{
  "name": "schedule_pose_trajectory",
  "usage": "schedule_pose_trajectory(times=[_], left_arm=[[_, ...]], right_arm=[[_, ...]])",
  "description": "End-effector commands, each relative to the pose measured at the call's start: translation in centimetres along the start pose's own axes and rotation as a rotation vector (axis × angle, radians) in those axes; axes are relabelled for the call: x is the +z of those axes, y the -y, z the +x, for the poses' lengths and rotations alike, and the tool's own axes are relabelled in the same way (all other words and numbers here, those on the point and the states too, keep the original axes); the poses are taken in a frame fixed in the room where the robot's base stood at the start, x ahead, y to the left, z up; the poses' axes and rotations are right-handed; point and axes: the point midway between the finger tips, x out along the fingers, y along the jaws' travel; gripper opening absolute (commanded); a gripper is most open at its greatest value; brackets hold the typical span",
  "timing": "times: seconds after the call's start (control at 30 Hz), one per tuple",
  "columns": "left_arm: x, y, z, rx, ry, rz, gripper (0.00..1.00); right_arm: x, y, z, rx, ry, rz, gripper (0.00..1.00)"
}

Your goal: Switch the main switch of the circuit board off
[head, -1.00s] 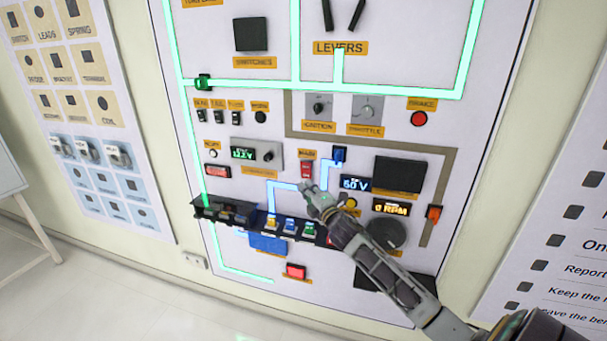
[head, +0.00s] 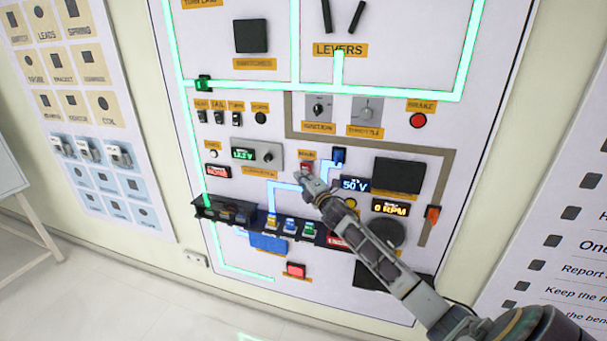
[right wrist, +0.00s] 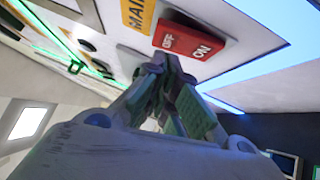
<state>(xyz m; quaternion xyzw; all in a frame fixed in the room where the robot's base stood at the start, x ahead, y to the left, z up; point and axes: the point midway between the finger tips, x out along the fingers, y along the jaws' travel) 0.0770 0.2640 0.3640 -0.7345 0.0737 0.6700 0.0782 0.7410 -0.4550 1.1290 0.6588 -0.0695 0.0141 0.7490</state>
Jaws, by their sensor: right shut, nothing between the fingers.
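The main switch (right wrist: 190,40) is a red rocker marked OFF and ON, beside a yellow label reading MAIN (right wrist: 138,14). In the head view the switch (head: 307,167) shows as a small red patch just above my right gripper (head: 304,183), which covers its lower part. My right gripper is shut and empty, its fingertips close to the switch in the right wrist view (right wrist: 165,62), near the OFF end. I cannot tell whether they touch it. The circuit board (head: 270,60) is a white wall panel with lit green traces. My left gripper is not in view.
A blue connector (head: 339,156) and a 50 V display (head: 355,185) sit right of the switch. A dark shelf (head: 225,212) with coloured blocks juts out below left. A knob unit with a green display (head: 256,155) is to the left.

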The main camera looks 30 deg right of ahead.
Motion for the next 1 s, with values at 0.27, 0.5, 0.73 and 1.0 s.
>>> schedule_pose_trajectory(times=[0.27, 0.5, 0.73, 1.0], left_arm=[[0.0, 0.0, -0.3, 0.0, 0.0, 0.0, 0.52], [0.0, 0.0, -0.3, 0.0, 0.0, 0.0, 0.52], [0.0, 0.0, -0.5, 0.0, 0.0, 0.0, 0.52], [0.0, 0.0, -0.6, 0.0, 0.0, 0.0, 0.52]], right_arm=[[0.8, 0.0, 0.8, -0.001, 0.0, 0.0, 0.0], [0.9, 0.0, 0.9, 0.0, 0.0, 0.0, 0.0], [1.1, -0.2, 1.1, 0.001, 0.0, -0.001, 0.0], [1.4, -0.4, 1.4, 0.0, 0.0, 0.0, 0.0]])
